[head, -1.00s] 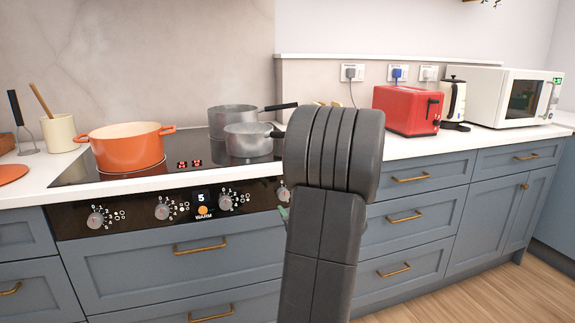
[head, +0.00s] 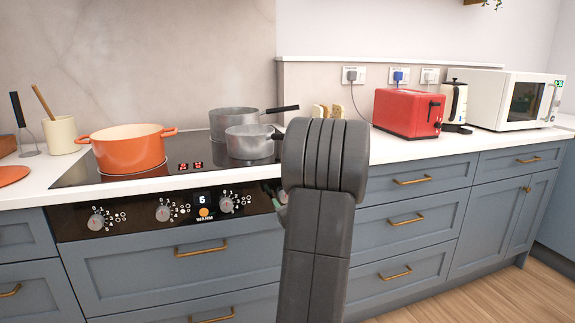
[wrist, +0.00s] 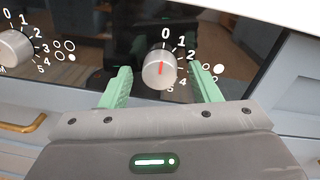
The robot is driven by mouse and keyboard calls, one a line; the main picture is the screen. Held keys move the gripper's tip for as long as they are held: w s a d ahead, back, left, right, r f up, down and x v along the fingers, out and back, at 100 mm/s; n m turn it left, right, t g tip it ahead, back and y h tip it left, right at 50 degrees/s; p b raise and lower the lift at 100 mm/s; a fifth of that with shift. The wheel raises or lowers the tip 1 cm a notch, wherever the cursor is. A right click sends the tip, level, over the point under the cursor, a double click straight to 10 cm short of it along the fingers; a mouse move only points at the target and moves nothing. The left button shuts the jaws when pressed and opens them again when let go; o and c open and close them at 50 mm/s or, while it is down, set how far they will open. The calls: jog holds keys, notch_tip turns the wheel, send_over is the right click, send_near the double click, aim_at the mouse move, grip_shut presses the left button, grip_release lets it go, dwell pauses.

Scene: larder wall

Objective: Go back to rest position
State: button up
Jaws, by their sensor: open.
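My gripper (wrist: 160,70) is open, with its two green fingers spread and nothing held between them. In the wrist view a round silver knob (wrist: 159,72) with a red mark shows between the fingertips, in front of the hob's black panel. The mark stands roughly upright, towards the 0. I cannot tell how far the fingertips are from the knob. In the head view my arm covers much of the gripper; a bit of it (head: 281,214) shows at the right end of the panel.
An orange pot (head: 128,152) and two grey pans, the front one (head: 249,143) and one behind (head: 232,122), stand on the hob. A red toaster (head: 407,113), a kettle (head: 453,102) and a microwave (head: 515,100) stand right. Blue drawers (head: 180,275) lie below the panel.

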jog(key=s+d+m+p, duration=0.3)
jog(key=s+p, duration=0.1)
jog(key=s, duration=0.2)
jog(key=s+d+m+p, duration=0.2)
jog(key=s+m+p, duration=0.1)
jog(key=s+p, duration=0.3)
jog(key=s+a+f+n+g+y+b, duration=0.1)
jog(key=s+a+f+n+g, duration=0.1)
jog(key=a, duration=0.3)
jog(key=shift+s+n+y+b, duration=0.3)
jog(key=shift+s+n, duration=0.3)
jog(key=shift+s, duration=0.3)
dwell(1.0)
